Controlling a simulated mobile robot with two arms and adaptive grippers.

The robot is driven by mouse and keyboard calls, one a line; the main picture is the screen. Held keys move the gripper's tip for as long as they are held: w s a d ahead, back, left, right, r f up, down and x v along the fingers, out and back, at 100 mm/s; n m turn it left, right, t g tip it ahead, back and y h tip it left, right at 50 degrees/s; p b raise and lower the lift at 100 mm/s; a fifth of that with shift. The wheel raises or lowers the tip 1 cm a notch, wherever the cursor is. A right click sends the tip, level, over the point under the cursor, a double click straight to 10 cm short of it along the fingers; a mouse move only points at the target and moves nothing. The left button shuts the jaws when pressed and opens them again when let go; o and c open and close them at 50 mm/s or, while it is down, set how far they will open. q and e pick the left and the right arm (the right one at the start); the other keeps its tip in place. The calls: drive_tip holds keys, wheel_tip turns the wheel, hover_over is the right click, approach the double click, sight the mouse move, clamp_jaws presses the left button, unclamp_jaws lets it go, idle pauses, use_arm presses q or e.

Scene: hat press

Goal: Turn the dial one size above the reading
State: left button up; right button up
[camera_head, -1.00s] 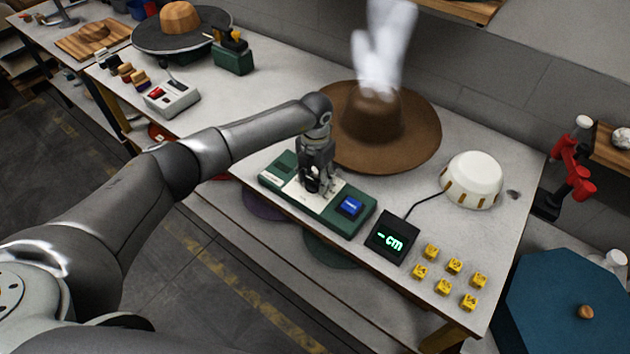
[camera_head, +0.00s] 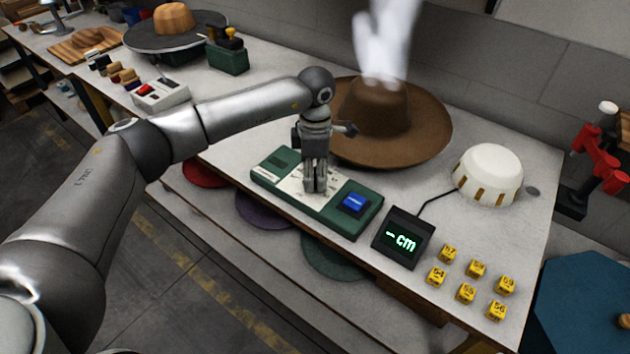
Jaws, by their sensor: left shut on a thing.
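A green control box (camera_head: 345,223) with a pale dial plate (camera_head: 287,180) and a blue button (camera_head: 354,203) lies on the bench. My left gripper (camera_head: 315,190) points straight down at the middle of the pale plate, its fingers together. It is shut on the dial, which the fingers hide, so its setting cannot be read. A black display (camera_head: 401,238) to the right shows a green dash and "cm", with no number. My right gripper is not in view.
A brown wide-brimmed hat (camera_head: 425,135) stands behind the box under white steam (camera_head: 385,40). A white ribbed dome (camera_head: 488,174) is cabled to the display. Several yellow numbered cubes (camera_head: 466,293) sit near the front right. A grey-white switch box (camera_head: 160,93) stands left.

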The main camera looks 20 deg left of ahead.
sight(315, 175)
use_arm(q)
drive_tip(key=m+b, duration=0.2)
drive_tip(key=m, duration=0.1)
drive_tip(key=shift+f, duration=0.1)
drive_tip(key=shift+m+b, duration=0.75)
drive_tip(key=shift+m, duration=0.15)
drive_tip(key=shift+s, duration=0.1)
drive_tip(key=o, duration=1)
drive_tip(key=shift+r, duration=0.2)
wheel_tip(315, 175, up, 12)
drive_tip(key=shift+f, duration=0.1)
